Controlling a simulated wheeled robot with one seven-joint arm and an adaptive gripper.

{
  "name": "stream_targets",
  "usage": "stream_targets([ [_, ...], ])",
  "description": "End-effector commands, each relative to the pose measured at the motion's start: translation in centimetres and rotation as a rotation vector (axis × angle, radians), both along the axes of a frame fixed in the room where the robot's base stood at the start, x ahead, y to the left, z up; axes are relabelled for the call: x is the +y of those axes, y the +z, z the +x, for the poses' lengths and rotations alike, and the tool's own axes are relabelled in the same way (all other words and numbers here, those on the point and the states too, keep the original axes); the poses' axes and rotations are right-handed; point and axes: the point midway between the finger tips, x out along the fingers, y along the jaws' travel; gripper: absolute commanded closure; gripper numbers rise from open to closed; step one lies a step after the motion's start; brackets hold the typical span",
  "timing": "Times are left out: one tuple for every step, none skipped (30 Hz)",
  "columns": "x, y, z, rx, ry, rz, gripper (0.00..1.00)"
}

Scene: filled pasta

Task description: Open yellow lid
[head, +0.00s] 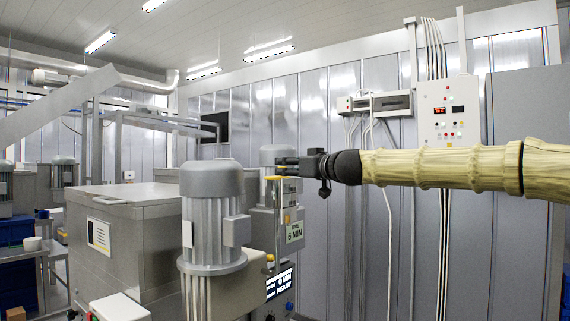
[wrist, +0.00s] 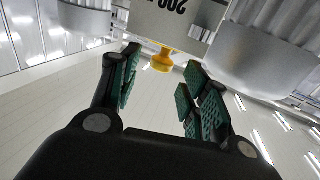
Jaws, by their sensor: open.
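In the head view, my gripper (head: 285,165) reaches in from the right, level, just above a thin yellow edge (head: 281,178) on top of a narrow post beside the grey motor. In the wrist view, which looks upside down, my open gripper (wrist: 160,66) has a yellow knob-shaped part (wrist: 162,58) between and beyond its green-padded fingers. The knob joins a grey box (wrist: 175,20) with black print. I see no finger touching it, and the gap in depth is unclear. Whether this knob is the yellow lid's handle cannot be told.
A large grey motor (head: 213,210) stands left of my gripper, with a second motor (head: 281,155) behind. A metal cabinet (head: 125,230) is further left. A lit display (head: 280,284) sits below. A control box (head: 449,110) hangs on the panelled wall behind my arm.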

Motion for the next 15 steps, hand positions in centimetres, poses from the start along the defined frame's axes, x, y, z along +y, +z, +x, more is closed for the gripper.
stream_targets([
  [0.4, 0.1, 0.5, 0.001, 0.0, -0.001, 0.54],
  [0.6, 0.1, 0.7, 0.001, 0.0, -0.001, 0.54],
  [0.8, 0.1, 1.0, 0.001, 0.0, -0.001, 0.54],
  [0.9, 0.1, 1.2, 0.001, -0.001, -0.001, 0.54],
  [1.0, 0.0, 1.3, 0.002, 0.0, -0.001, 0.54],
  [1.2, 0.0, 1.5, 0.001, 0.0, -0.001, 0.54],
  [1.2, 0.0, 1.6, 0.001, -0.001, -0.001, 0.54],
  [1.3, 0.0, 1.7, 0.001, -0.001, -0.001, 0.54],
  [1.3, 0.0, 1.8, 0.0, -0.001, 0.0, 0.54],
  [1.4, 0.0, 1.8, 0.0, -0.001, 0.0, 0.54],
  [1.4, 0.0, 1.8, 0.0, -0.001, 0.0, 0.54],
  [1.4, 0.0, 1.9, 0.0, -0.001, 0.0, 0.54],
  [1.4, 0.0, 1.9, 0.0, -0.001, 0.0, 0.54],
  [1.4, 0.0, 1.9, 0.0, -0.001, 0.0, 0.54],
  [1.4, 0.0, 1.9, 0.0, -0.001, 0.0, 0.54],
])
